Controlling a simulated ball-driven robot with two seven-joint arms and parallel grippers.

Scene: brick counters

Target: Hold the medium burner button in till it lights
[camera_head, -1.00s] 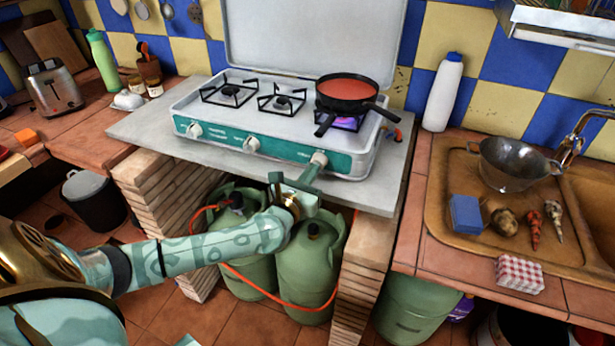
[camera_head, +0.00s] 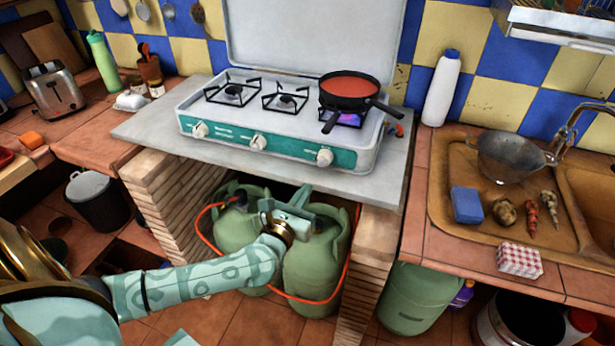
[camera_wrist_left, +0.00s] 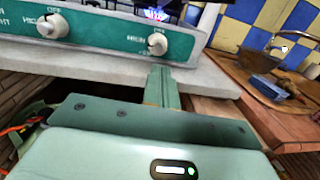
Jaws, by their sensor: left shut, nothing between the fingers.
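The white stove (camera_head: 280,151) has a teal front panel with a left knob (camera_head: 200,130), a middle knob (camera_head: 259,142) and a right knob (camera_head: 324,157). I cannot read which knob is the medium burner's. A blue-purple flame (camera_head: 350,118) burns under the pan (camera_head: 348,88) on the right burner; it also shows in the wrist view (camera_wrist_left: 155,14). The other two burners show no flame. My left gripper (camera_head: 304,191) is shut and empty, below and apart from the right knob. In the wrist view its fingers (camera_wrist_left: 158,78) point toward the right knob (camera_wrist_left: 158,44). My right gripper is not in view.
The stove stands on a grey slab (camera_head: 160,132) over brick supports. Green gas bottles (camera_head: 313,262) with an orange hose stand below, behind my gripper. A sink (camera_head: 450,205) with a colander is at the right.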

